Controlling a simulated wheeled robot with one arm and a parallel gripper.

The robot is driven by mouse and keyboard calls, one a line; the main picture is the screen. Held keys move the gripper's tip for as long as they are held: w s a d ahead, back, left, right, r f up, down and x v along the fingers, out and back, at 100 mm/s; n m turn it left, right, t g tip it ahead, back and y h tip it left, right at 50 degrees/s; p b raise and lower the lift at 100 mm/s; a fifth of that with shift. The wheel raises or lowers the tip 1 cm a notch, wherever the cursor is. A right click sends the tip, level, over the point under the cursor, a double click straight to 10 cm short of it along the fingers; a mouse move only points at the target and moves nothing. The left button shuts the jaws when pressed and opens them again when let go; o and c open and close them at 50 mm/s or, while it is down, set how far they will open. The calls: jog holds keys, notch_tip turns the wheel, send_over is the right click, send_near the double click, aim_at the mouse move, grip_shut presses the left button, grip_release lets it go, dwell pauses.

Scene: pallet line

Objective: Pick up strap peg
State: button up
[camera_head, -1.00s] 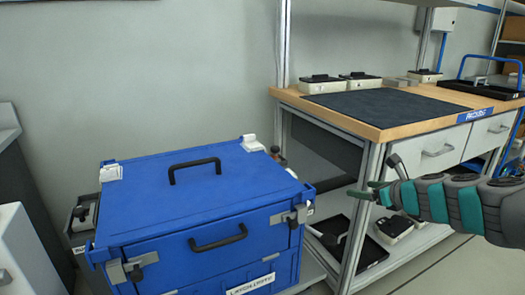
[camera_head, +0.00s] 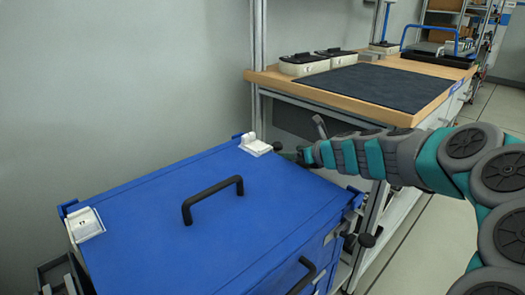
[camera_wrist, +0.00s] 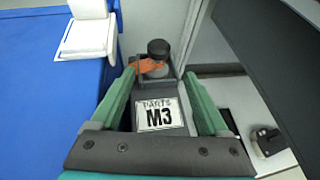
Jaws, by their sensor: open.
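A short upright peg with a black round cap (camera_wrist: 158,48) and a grey body shows in the wrist view, with an orange strap (camera_wrist: 150,66) around or against its base. It stands beside the blue case, near a grey post. My gripper (camera_wrist: 157,78) is open, its two green fingers pointing toward the peg, which is ahead of the fingertips and roughly centred between them. Nothing is held. In the head view my gripper (camera_head: 303,143) reaches behind the case's far right corner. The peg is not clear there.
The blue case (camera_head: 190,240) has a black handle (camera_head: 212,198) and white corner brackets (camera_head: 256,145). The workbench (camera_head: 400,112) with a dark mat stands close to my arm at right.

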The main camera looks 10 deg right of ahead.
aim_at(280, 148)
jog(key=shift+x, duration=1.35)
jog(key=shift+w+a+f, duration=0.15)
jog(key=shift+w+a, duration=0.25)
jog(key=shift+w, duration=0.35)
jog(key=shift+w+a+f, duration=0.2)
jog(key=shift+w+a, duration=0.25)
jog(key=shift+w, duration=0.3)
jog(key=shift+w+a+f, duration=0.15)
jog(key=shift+w+a, duration=0.25)
jog(key=shift+w, duration=0.35)
grip_shut()
